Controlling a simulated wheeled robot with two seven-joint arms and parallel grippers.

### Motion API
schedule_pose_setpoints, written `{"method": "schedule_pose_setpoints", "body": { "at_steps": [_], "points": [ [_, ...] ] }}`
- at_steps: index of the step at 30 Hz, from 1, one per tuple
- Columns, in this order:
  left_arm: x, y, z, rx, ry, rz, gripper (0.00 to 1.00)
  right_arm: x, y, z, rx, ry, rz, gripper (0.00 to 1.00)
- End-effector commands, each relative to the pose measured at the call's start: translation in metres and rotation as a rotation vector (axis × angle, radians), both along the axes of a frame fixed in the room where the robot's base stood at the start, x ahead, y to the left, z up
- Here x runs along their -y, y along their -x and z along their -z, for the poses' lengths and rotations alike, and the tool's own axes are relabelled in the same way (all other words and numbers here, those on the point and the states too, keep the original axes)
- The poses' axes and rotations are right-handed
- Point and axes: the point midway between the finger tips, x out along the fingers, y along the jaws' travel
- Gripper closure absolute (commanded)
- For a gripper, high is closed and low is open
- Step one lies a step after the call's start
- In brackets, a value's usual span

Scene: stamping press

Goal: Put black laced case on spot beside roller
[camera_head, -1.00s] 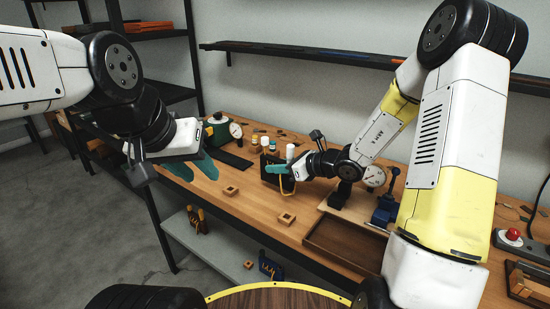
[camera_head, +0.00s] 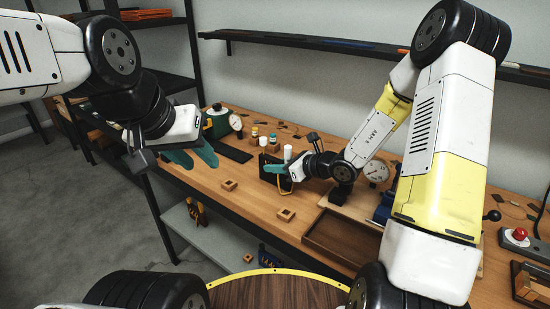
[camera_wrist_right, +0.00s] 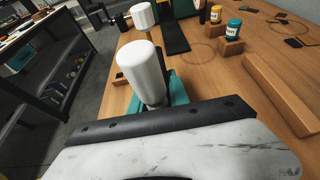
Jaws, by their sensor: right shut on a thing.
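The black case (camera_head: 266,160) with a yellow lace loop is in the middle of the bench in the head view. My right gripper (camera_head: 273,169) has its teal fingers at the case and is shut on it; the lace hangs below the fingers. The gripper covers part of the case, and I cannot tell whether it touches the bench. A white cylinder (camera_head: 288,152) shows just behind the right gripper and in the right wrist view (camera_wrist_right: 145,72); I cannot tell whether it is the roller.
Two small bottles (camera_head: 272,142) stand behind the case. A black mat (camera_head: 233,154) and a green device with a dial (camera_head: 217,121) are further left. Two square wooden blocks (camera_head: 229,185) lie in front. A wooden tray (camera_head: 335,240) is to the right.

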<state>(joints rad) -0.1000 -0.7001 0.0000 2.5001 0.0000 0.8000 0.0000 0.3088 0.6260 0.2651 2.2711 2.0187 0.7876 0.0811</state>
Motion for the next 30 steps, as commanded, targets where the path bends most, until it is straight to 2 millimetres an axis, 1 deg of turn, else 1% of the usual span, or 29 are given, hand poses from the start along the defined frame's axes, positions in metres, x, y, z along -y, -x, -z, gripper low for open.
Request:
{"method": "schedule_pose_setpoints", "body": {
  "at_steps": [3, 4, 6, 7, 15, 18, 23, 30],
  "points": [
    [0.0, 0.0, 0.0, 0.0, 0.0, 0.0, 0.64, 0.0, 0.0, 0.003, 0.0, -0.001, 0.0, 1.0],
    [0.0, 0.0, 0.0, 0.0, 0.0, 0.0, 0.64, 0.0, 0.0, 0.003, -0.001, -0.001, 0.0, 0.72],
    [0.0, 0.0, 0.0, 0.0, 0.0, 0.0, 0.64, 0.0, 0.0, 0.002, 0.0, 0.0, 0.0, 0.59],
    [0.0, 0.0, 0.0, 0.0, 0.0, 0.0, 0.64, 0.0, 0.0, 0.002, 0.0, 0.0, 0.0, 0.56],
    [0.0, 0.0, 0.0, 0.0, 0.0, 0.0, 0.64, 0.0, 0.0, 0.002, 0.0, 0.0, 0.0, 0.56],
    [0.0, 0.0, 0.0, 0.0, 0.0, 0.0, 0.64, 0.001, 0.0, -0.002, 0.002, 0.001, 0.0, 0.56],
    [0.0, 0.0, 0.0, 0.0, 0.0, 0.0, 0.64, 0.019, 0.012, -0.01, 0.002, 0.001, 0.003, 0.56],
    [0.0, 0.0, 0.0, 0.0, 0.0, 0.0, 0.64, 0.059, 0.041, -0.03, 0.002, 0.002, 0.004, 0.56]
  ]
}}
